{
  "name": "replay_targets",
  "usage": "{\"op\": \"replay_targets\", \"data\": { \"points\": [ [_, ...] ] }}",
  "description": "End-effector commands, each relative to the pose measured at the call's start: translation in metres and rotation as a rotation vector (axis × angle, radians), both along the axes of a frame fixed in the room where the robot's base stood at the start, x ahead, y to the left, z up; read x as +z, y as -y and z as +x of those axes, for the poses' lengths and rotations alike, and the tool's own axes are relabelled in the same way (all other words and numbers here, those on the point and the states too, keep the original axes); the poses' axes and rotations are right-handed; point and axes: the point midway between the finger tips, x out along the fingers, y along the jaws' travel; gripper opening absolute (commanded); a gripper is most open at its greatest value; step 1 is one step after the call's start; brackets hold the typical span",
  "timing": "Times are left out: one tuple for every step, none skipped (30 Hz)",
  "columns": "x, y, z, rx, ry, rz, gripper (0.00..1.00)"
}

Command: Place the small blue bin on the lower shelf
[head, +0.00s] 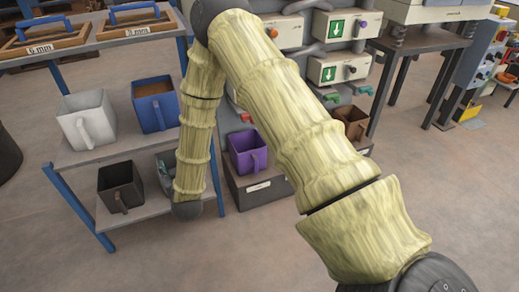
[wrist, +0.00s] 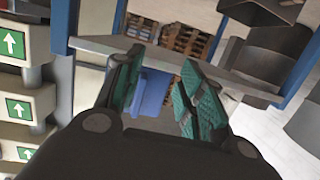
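The blue bin (head: 155,105), with brown material inside and a handle at the front, stands upright on the rack's middle shelf (head: 75,155). The lower shelf (head: 152,208) is below it. My gripper (wrist: 155,92) is open, its two teal-padded fingers apart. In the wrist view a blue surface (wrist: 152,92) shows between and beyond the fingers; I cannot tell for certain whether it is the blue bin. In the head view my arm hides part of the lower shelf's right side, and a grey-teal shape beside it is hard to make out.
A white bin (head: 87,120) stands left of the blue bin. A dark bin (head: 121,187) occupies the lower shelf's left part. Framed sieves (head: 135,20) lie on the top shelf. A purple bin (head: 248,152) sits to the right. Blue posts (head: 75,207) bound the rack.

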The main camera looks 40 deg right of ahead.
Motion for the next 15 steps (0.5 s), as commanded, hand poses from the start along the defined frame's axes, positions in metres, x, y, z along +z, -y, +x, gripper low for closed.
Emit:
{"op": "replay_targets", "data": {
  "points": [
    [-0.033, -0.003, -0.024, 0.032, -0.089, 0.010, 0.39],
    [-0.051, -0.005, -0.038, 0.051, -0.143, 0.019, 0.39],
    [-0.074, -0.007, -0.059, 0.074, -0.219, 0.032, 0.39],
    [-0.091, -0.008, -0.075, 0.089, -0.274, 0.042, 0.39],
    [-0.107, -0.008, -0.092, 0.103, -0.329, 0.051, 0.39],
    [-0.127, -0.008, -0.116, 0.118, -0.404, 0.062, 0.39],
    [-0.141, -0.009, -0.133, 0.130, -0.459, 0.071, 0.39],
    [-0.154, -0.008, -0.153, 0.139, -0.515, 0.081, 0.39],
    [-0.171, -0.007, -0.179, 0.148, -0.592, 0.091, 0.39],
    [-0.182, -0.006, -0.199, 0.155, -0.649, 0.101, 0.39],
    [-0.193, -0.004, -0.220, 0.161, -0.706, 0.107, 0.39],
    [-0.205, -0.002, -0.248, 0.165, -0.782, 0.117, 0.39],
    [-0.213, 0.000, -0.269, 0.166, -0.838, 0.124, 0.39],
    [-0.220, 0.003, -0.291, 0.166, -0.896, 0.131, 0.39],
    [-0.228, 0.006, -0.319, 0.167, -0.968, 0.139, 0.39]
  ]
}}
